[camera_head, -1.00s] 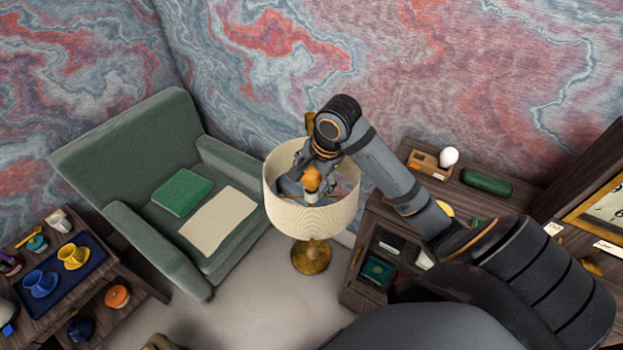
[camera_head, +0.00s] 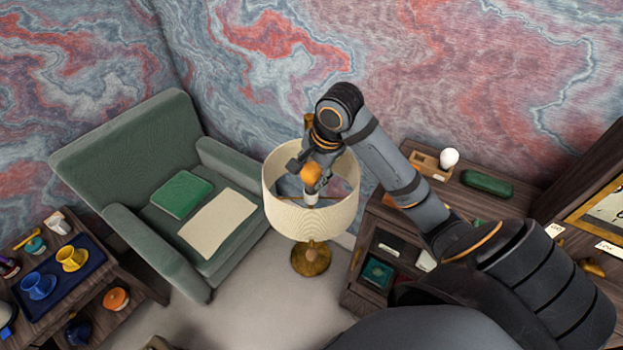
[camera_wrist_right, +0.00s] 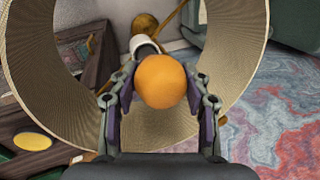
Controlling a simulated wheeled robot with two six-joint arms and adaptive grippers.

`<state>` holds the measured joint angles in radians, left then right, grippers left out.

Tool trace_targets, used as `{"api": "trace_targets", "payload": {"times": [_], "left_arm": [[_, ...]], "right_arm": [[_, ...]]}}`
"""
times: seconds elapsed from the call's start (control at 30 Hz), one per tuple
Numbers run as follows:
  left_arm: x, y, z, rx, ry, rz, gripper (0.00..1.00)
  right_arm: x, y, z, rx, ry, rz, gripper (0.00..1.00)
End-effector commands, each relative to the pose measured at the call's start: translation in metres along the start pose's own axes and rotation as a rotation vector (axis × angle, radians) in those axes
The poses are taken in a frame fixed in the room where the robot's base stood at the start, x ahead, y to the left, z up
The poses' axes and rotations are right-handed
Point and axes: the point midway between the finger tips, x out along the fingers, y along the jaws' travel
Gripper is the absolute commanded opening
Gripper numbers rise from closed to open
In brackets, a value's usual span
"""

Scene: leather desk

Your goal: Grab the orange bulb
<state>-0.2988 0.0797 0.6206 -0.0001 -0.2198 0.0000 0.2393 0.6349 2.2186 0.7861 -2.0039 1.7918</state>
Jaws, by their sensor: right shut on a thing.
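My right gripper (camera_head: 316,165) reaches down into the shade's open top and is shut on the bulb. The lamp's brass base (camera_head: 311,259) stands below the shade. My left gripper is not in view.
The shade's rim surrounds my right gripper closely. A green armchair (camera_head: 150,140) stands to the left. A dark wooden cabinet with a white bulb (camera_head: 449,158) and a green case (camera_head: 487,184) is to the right. A side table with a blue tray (camera_head: 92,259) is at lower left.

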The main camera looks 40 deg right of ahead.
Motion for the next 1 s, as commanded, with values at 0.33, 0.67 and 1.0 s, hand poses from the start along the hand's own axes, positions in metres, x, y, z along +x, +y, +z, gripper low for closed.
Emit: {"api": "trace_targets", "payload": {"times": [0.33, 0.67, 1.0], "left_arm": [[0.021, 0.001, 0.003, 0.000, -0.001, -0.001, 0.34], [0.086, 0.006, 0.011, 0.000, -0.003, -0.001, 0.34], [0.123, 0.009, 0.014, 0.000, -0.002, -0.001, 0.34]], "right_arm": [[-0.065, 0.024, 0.002, -0.005, 0.016, -0.005, 0.19], [-0.091, 0.056, 0.009, 0.003, 0.007, -0.007, 0.19], [-0.129, 0.090, 0.016, 0.003, 0.003, -0.004, 0.19]]}}
